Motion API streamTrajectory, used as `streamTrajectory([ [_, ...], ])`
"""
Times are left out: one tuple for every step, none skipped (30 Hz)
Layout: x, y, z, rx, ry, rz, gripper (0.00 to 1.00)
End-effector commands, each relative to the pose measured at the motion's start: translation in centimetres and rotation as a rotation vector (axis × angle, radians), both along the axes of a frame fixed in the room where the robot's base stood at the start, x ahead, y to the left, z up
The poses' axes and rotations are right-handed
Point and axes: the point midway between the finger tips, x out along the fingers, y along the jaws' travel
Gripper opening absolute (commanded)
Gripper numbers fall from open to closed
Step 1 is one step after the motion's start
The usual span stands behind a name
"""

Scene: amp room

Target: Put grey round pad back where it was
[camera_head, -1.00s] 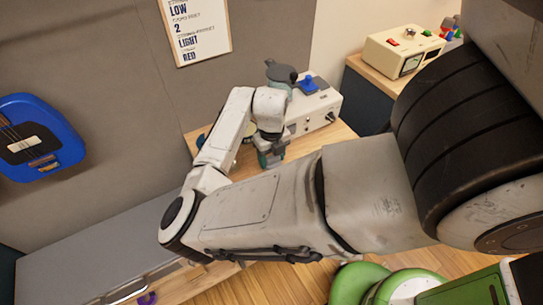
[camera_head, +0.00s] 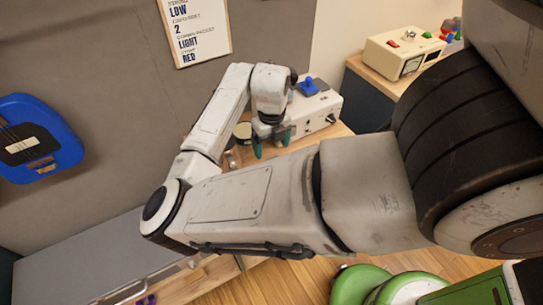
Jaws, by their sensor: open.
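My gripper (camera_head: 271,146) points down over the wooden bench at the centre, its two teal fingers apart with nothing visible between them. A dark round piece (camera_head: 293,76) shows partly behind my wrist, on top of the cream box; it may be the grey round pad, but my wrist hides most of it. A short round tin-like thing (camera_head: 242,131) with a pale top stands just left of my gripper, partly covered by my arm. I cannot tell whether either is the pad.
The cream box (camera_head: 318,112) with a blue knob (camera_head: 307,86) stands right behind my gripper. A cream meter unit (camera_head: 403,52) sits on another bench at the right. A sign (camera_head: 195,28) is on the wall.

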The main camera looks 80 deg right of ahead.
Motion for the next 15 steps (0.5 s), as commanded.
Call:
streamTrajectory([
  [0.0,-0.1,0.9,-0.002,-0.003,-0.002,0.82],
  [0.1,0.0,1.5,-0.002,-0.004,-0.002,0.82],
  [0.0,0.0,2.3,-0.002,-0.003,-0.002,0.82],
  [0.0,0.0,2.8,-0.002,-0.003,-0.001,0.82],
  [0.0,0.0,3.2,-0.001,-0.002,-0.002,0.82],
  [0.0,0.0,3.9,-0.001,-0.002,-0.002,0.82],
  [0.0,0.0,4.2,-0.002,-0.003,-0.001,0.82],
  [0.0,0.0,4.6,-0.001,-0.002,-0.001,0.82],
  [0.0,0.0,4.9,0.001,-0.001,-0.001,0.82],
  [0.0,0.0,5.2,0.0,0.0,0.0,0.82],
  [0.0,0.0,5.4,0.0,0.0,0.001,0.82],
  [0.0,0.0,5.6,-0.001,-0.001,0.001,0.82],
  [0.0,0.0,5.7,-0.001,-0.001,0.001,0.82],
  [0.0,0.0,5.8,0.0,0.0,0.001,0.82],
  [0.0,0.0,5.8,0.0,0.0,0.001,0.82],
])
